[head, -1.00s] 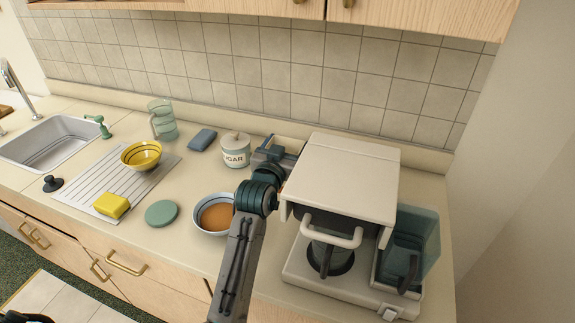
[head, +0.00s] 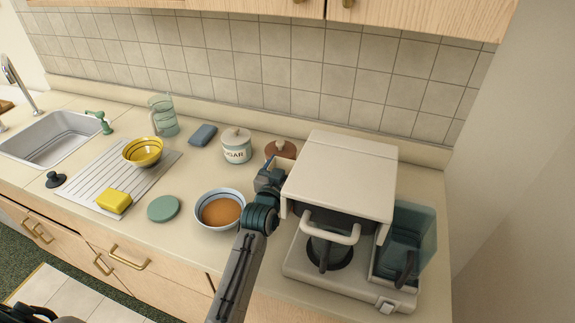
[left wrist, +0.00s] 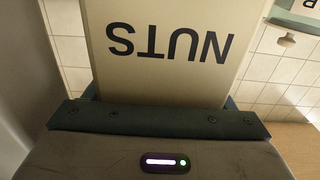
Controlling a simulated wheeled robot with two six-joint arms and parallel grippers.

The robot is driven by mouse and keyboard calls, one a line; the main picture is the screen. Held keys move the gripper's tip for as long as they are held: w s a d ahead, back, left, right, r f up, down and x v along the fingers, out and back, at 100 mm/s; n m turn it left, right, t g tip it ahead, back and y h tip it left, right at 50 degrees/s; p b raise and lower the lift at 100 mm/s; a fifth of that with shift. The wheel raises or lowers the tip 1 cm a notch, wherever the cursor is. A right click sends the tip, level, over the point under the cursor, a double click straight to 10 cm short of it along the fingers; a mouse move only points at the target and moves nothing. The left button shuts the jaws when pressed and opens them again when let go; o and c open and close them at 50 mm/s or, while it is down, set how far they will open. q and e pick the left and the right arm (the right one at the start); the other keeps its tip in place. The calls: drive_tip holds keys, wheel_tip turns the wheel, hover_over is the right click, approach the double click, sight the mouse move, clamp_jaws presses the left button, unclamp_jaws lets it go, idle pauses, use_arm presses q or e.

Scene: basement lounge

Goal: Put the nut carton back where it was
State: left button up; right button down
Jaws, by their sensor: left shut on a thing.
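The nut carton (left wrist: 165,50) fills the upper middle of the left wrist view, pale with dark "NUTS" lettering upside down in the picture. My left gripper (left wrist: 160,105) is shut on it. In the head view my left gripper (head: 276,170) is beside the left side of the coffee maker (head: 340,175), partly hidden by it. I cannot make out the carton in the head view; the coffee maker probably covers it. Whether the carton touches the counter cannot be seen. My right gripper is not in view.
A brown-lidded jar (head: 280,149) and a sugar jar (head: 236,147) stand behind and left of the gripper. A bowl of brown liquid (head: 220,211) is close to my left wrist. A blue sponge (head: 203,135) lies left of the sugar jar. The tiled wall (head: 250,75) is behind.

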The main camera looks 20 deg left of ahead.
use_arm(q)
drive_tip(key=o, duration=1.2)
drive_tip(key=shift+r, duration=0.1)
drive_tip(key=shift+s, duration=0.3)
drive_tip(key=s+b, duration=0.3)
drive_tip(key=s, duration=0.8)
drive_tip(key=shift+s+a, duration=0.2)
drive_tip(key=shift+s, duration=0.05)
